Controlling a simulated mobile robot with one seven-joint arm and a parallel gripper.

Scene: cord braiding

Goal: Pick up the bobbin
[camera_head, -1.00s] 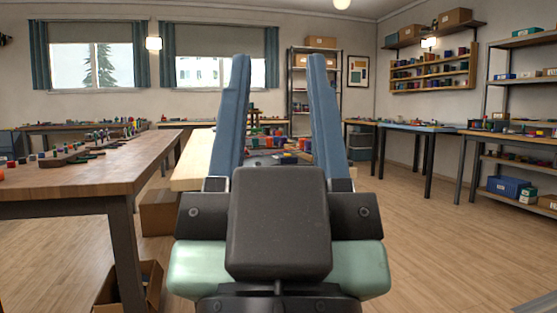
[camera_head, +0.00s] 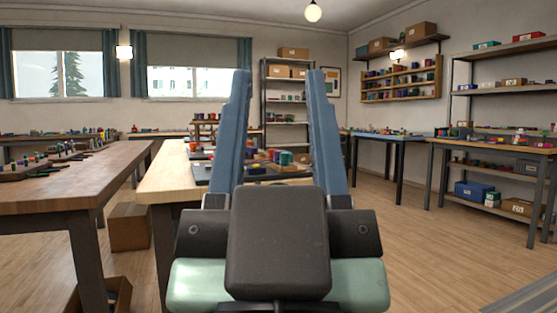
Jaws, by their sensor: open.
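My gripper (camera_head: 279,72) fills the middle of the head view, its two blue fingers pointing up and spread apart with nothing between them. Behind it, a light wood table (camera_head: 166,178) carries several small coloured items, among them a teal one (camera_head: 285,158) seen between the fingers. These could be bobbins or spools, but they are too small and far off to tell which is the bobbin. My gripper is well short of them and touches nothing. The fingers and palm hide part of that table.
A brown table (camera_head: 75,185) with small parts stands close on the left, with a cardboard box (camera_head: 129,227) on the floor between the tables. A blue-topped table (camera_head: 388,137) and another worktable (camera_head: 500,147) stand to the right. The wood floor (camera_head: 430,255) at right front is clear.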

